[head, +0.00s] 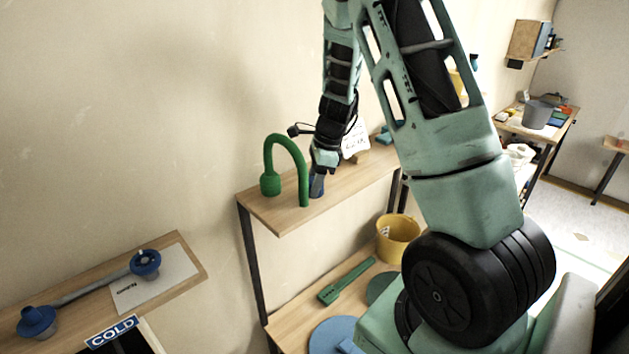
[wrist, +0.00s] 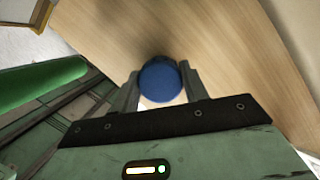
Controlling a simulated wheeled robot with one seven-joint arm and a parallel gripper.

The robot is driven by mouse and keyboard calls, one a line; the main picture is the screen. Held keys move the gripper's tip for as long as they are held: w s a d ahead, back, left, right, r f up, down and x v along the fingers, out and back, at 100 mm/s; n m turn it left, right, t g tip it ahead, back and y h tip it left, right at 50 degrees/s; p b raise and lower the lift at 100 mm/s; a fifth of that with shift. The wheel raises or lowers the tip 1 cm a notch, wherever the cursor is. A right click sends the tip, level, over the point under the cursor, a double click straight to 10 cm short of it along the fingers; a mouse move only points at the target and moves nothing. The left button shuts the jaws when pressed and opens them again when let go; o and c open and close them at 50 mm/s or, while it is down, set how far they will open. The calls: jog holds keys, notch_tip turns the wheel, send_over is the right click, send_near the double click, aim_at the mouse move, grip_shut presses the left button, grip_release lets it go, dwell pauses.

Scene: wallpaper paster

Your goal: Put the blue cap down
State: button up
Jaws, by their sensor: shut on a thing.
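The blue cap (wrist: 160,80) is round and sits between the two fingers of my gripper (wrist: 160,90) in the wrist view. My gripper is shut on it. In the head view my gripper (head: 317,180) points down at the upper wooden shelf (head: 285,222), and the blue cap (head: 317,187) shows partly between its fingers. The cap is at or just above the shelf top; I cannot tell whether it touches.
A green hooked pipe (head: 289,145) stands on the shelf just left of my gripper. A white card (head: 356,140) is behind. A yellow bucket (head: 397,238) and green tool (head: 346,281) are on the lower shelf. A COLD-labelled shelf (head: 190,255) is at left.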

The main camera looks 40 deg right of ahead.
jog(key=o, duration=1.1)
jog(key=b+v, duration=0.1)
jog(key=v, duration=1.1)
jog(key=shift+w+r, duration=0.1)
jog(key=shift+r, duration=0.05)
